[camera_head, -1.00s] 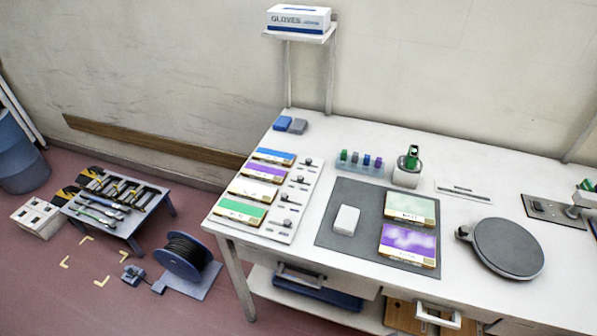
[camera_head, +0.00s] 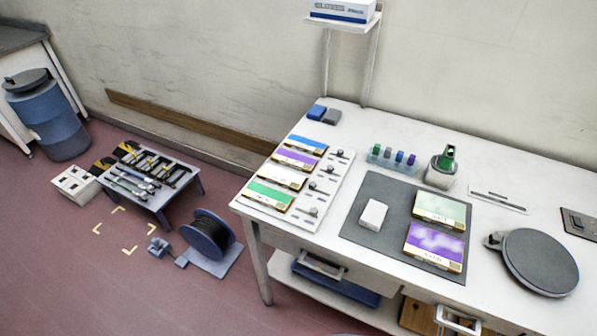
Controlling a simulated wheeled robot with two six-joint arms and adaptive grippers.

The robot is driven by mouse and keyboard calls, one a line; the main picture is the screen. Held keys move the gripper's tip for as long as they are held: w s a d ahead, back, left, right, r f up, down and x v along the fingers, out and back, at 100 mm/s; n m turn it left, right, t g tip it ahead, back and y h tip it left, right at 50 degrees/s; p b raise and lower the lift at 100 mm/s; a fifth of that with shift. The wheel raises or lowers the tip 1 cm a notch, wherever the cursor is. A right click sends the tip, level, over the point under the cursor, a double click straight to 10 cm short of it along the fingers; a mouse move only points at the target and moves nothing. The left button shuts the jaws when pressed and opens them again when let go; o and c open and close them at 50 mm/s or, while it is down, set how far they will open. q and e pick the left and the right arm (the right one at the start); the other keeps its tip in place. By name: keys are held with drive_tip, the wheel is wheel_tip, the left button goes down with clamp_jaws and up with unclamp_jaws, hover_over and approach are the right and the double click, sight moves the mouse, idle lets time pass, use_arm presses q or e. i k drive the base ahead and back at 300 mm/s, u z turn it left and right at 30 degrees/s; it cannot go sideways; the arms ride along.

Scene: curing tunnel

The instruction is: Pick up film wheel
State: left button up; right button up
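No object in view is clearly marked as the film wheel. A blue spool wound with black material (camera_head: 208,236) stands upright on a blue base on the floor, left of the workbench. A round dark grey disc (camera_head: 540,262) with a small knob on its left side lies on the right part of the white workbench (camera_head: 330,238). I cannot tell whether either is the film wheel. Neither of my grippers shows in the head view.
A low tool rack (camera_head: 150,180) stands left of the spool, beside a white slotted box (camera_head: 75,186). A blue bin (camera_head: 50,120) is at far left. Sample cards lie on a grey mat (camera_head: 375,235). Red floor left of the bench front is mostly free.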

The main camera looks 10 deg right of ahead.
sight(445, 163)
drive_tip(key=z, duration=1.25)
